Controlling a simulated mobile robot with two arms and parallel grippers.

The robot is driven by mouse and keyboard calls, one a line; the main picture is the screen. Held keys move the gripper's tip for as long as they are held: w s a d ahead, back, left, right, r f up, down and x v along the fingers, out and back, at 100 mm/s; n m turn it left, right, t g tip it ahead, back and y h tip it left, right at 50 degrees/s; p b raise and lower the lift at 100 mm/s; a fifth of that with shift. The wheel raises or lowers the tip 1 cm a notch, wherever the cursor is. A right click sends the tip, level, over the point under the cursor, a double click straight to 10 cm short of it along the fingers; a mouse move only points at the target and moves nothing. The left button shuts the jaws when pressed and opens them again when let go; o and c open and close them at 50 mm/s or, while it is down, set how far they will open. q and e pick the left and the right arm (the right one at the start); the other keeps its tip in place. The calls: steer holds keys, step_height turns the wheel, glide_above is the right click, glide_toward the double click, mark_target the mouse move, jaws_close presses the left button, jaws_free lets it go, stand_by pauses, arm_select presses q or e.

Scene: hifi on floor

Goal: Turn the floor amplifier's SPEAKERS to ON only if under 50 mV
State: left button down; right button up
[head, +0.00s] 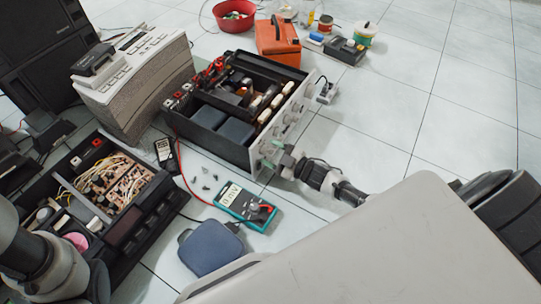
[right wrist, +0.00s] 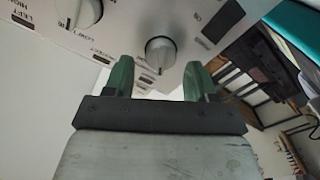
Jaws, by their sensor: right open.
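The floor amplifier (head: 215,142) stands with its top off, its pale knobbed front panel (head: 290,122) facing right. My right gripper (head: 275,155) is at the panel's near lower end. In the right wrist view the open green fingers (right wrist: 158,80) stand either side of a pale round knob (right wrist: 160,52) with a pointer line; contact is not clear. The small print by this knob is unreadable, so I cannot confirm it is SPEAKERS. A teal multimeter (head: 262,222) lies in front; its display (head: 231,194) seems to read in mV, digits uncertain. My left gripper is out of view.
Another knob (right wrist: 84,12) sits beside it on the panel. An opened black unit (head: 118,228) is at left, a blue pouch (head: 210,247) by the meter. An orange case (head: 277,45) and red bowl (head: 233,18) stand behind.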

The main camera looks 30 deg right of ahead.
steer(key=shift+w+a, duration=0.1)
steer(key=shift+w, duration=0.1)
steer(key=c, duration=0.9)
